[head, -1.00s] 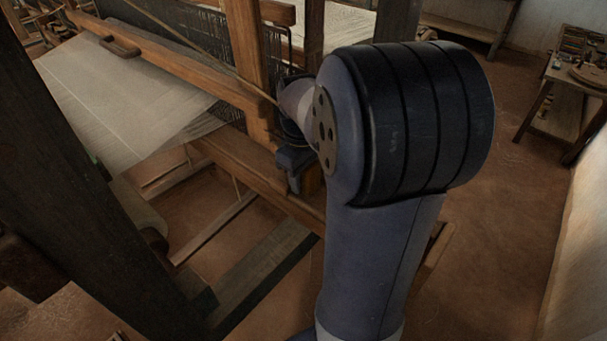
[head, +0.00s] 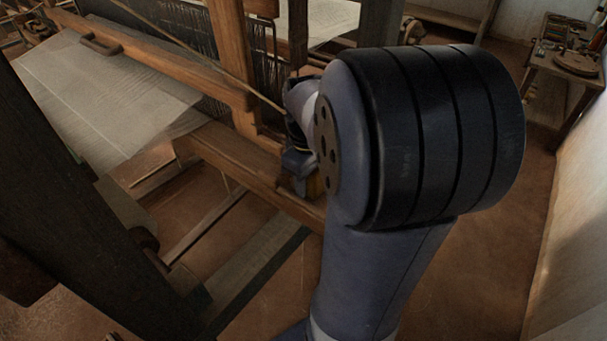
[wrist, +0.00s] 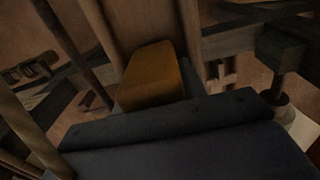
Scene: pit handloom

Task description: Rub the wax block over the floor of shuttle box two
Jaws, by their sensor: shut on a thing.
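The wax block (wrist: 152,75) is a yellow-brown block with a tapered far end. It shows just beyond the dark front edge of my gripper (wrist: 165,112) in the wrist view. My gripper is shut on it; the fingertips are not clearly seen. In the wrist view a wooden channel (wrist: 140,22) lies under and beyond the block, likely a shuttle box. I cannot tell whether the block touches its floor.
An upright loom post (head: 232,60) stands just left of my gripper. A cord slants down to it. Pale woven cloth (head: 105,95) spreads at left. A dark post (head: 75,190) stands in the left foreground. A side table (head: 565,65) is at far right, with open floor before it.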

